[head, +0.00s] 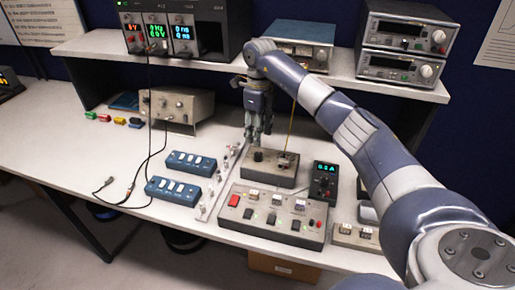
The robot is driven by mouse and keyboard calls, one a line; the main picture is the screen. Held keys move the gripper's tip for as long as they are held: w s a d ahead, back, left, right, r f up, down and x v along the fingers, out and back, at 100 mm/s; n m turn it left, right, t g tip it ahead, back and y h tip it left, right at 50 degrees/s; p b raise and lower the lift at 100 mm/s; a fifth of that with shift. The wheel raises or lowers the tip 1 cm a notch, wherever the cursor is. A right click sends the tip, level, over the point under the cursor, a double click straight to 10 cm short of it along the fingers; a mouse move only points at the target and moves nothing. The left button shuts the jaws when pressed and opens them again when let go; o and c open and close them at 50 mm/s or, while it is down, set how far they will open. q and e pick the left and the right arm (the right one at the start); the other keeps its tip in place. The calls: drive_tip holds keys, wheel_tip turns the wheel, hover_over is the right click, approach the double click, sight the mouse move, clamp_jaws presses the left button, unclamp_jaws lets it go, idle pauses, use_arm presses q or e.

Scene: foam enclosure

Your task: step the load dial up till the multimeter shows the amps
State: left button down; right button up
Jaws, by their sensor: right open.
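A small dark multimeter (324,181) stands on the right of the bench with a lit cyan readout. The readout seems to end in "A", but its digits are too small to read surely. Beside it on the left is a low grey-brown box (268,173) with a dark round knob (258,156) on its top left, which looks like the load dial. My right gripper (258,138) points down, open, just above and behind the knob. I cannot tell whether its fingertips touch the knob. My left gripper is not in view.
A grey switch panel (272,216) with a red switch lies in front of the box. Two blue switch boxes (190,163) lie to the left. A shelf (215,62) carries power supplies (160,32) and other instruments. Black leads (135,195) lie on the left bench, which is otherwise mostly clear.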

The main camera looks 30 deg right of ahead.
sight(258, 153)
wheel_tip(258, 153, down, 8)
drive_tip(key=shift+a+r+p, duration=0.15)
drive_tip(key=shift+p, duration=0.7)
clamp_jaws()
